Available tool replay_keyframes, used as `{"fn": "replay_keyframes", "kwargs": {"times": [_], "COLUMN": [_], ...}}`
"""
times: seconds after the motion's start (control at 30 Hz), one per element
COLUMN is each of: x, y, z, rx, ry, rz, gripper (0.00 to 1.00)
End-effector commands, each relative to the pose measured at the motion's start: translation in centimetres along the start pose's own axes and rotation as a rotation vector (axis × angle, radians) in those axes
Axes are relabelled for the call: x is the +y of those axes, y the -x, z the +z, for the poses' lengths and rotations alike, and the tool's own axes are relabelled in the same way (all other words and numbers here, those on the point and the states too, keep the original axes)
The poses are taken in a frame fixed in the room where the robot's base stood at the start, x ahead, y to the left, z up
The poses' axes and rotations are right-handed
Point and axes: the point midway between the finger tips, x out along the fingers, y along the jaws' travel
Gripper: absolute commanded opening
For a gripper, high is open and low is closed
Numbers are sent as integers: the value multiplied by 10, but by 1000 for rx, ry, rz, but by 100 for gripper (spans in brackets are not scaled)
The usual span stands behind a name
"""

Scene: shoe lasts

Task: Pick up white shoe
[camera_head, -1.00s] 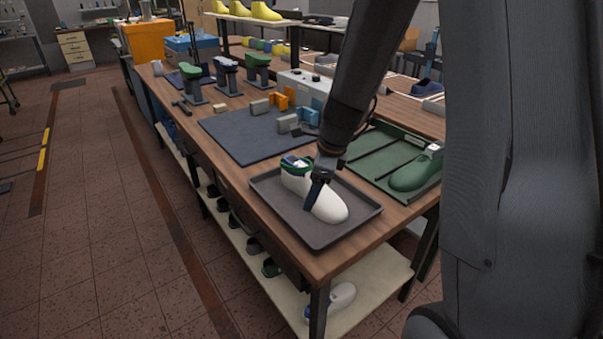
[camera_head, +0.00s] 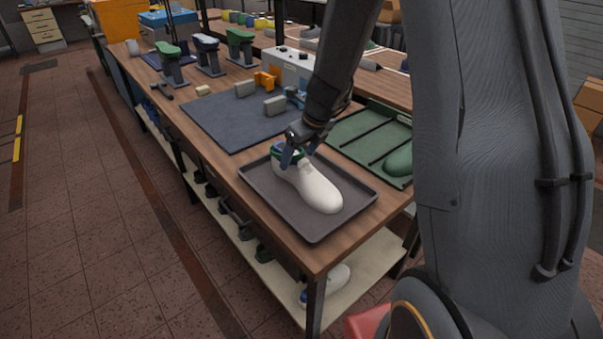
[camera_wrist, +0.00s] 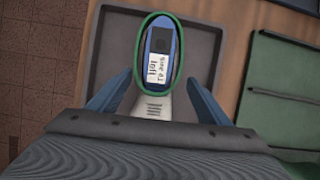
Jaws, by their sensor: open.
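The white shoe (camera_head: 318,190) lies in a dark grey tray (camera_head: 262,192) on the near end of the workbench, toe toward the lower right in the head view. A green-rimmed, blue-topped last with a white label fills its opening; this shows from above in the wrist view (camera_wrist: 158,68). My gripper (camera_head: 292,156) is over the heel and ankle end of the shoe. In the wrist view my two blue fingers (camera_wrist: 156,98) stand apart, one on each side of the shoe, with gaps visible.
A green tray with dividers (camera_head: 352,137) holding a green shoe form (camera_head: 399,162) stands right of the grey tray. A dark mat (camera_head: 215,122) with grey and orange blocks lies behind. Shoe forms on stands (camera_head: 172,62) are farther back.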

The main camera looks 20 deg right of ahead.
Motion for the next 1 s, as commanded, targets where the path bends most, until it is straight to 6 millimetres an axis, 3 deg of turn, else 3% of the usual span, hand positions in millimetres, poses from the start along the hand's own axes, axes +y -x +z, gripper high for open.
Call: {"fn": "replay_keyframes", "kwargs": {"times": [0.4, 0.7, 1.0], "x": [4, 2, 2], "y": [-52, -56, -55], "z": [-2, -2, -2], "rx": [1, 0, 0], "ry": [2, 1, 1], "rz": [2, 0, 0], "gripper": [71, 71, 22]}}
